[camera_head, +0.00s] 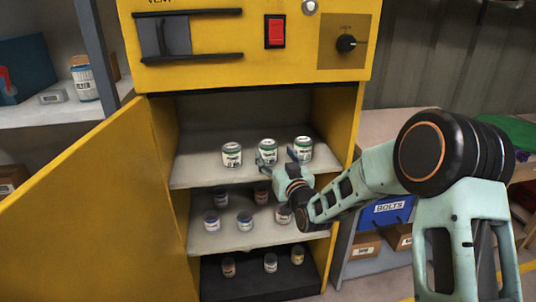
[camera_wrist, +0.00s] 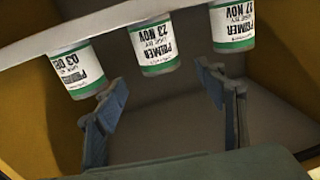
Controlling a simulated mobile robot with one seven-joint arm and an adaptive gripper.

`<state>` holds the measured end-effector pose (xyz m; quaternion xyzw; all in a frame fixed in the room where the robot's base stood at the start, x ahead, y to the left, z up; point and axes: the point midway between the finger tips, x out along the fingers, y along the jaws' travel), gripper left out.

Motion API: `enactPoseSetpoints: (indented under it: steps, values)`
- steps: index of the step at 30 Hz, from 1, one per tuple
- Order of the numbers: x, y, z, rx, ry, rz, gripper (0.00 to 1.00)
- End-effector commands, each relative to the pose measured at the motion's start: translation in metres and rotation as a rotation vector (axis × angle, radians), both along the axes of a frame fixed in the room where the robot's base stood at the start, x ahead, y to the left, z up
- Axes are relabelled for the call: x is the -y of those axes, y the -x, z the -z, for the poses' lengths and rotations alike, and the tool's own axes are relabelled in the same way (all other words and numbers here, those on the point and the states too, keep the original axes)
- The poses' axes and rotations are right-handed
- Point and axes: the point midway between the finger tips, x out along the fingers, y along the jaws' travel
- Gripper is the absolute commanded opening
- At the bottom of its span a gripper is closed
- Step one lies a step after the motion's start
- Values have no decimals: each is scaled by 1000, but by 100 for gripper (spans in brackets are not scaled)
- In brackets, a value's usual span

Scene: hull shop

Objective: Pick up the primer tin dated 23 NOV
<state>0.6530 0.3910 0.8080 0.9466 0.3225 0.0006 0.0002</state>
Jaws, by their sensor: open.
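The primer tin dated 23 NOV (camera_wrist: 153,45) is white with a green band, the middle one of three on the cabinet's upper shelf. It appears upside down in the wrist view. In the head view this middle tin (camera_head: 267,151) stands partly behind my gripper (camera_head: 279,161). In the wrist view my gripper (camera_wrist: 163,92) is open and empty, its fingertips spread to either side of the middle tin's line and short of it.
The yellow cabinet (camera_head: 250,55) has its door (camera_head: 90,205) swung open to the left. Several smaller tins stand on the middle shelf (camera_head: 225,238) and the dark bottom (camera_head: 250,281). The neighbouring primer tins leave narrow gaps beside the middle one.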

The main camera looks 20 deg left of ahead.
Motion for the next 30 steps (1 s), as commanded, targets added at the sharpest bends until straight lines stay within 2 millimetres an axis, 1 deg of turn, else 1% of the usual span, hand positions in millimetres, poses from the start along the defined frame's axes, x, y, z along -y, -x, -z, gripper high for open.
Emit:
enactPoseSetpoints:
  steps: [7, 12, 18, 26, 27, 30]
  values:
    - [-9, -12, 2, -1, -1, 1, 64]
    - [-24, -30, 4, 0, -2, 1, 64]
    - [-34, -44, 2, -1, -1, 2, 64]
    - [-36, -46, 2, -2, 0, 2, 64]
    - [-36, -46, 2, -1, 0, 2, 63]
    - [-36, -46, 2, -1, 0, 2, 52]
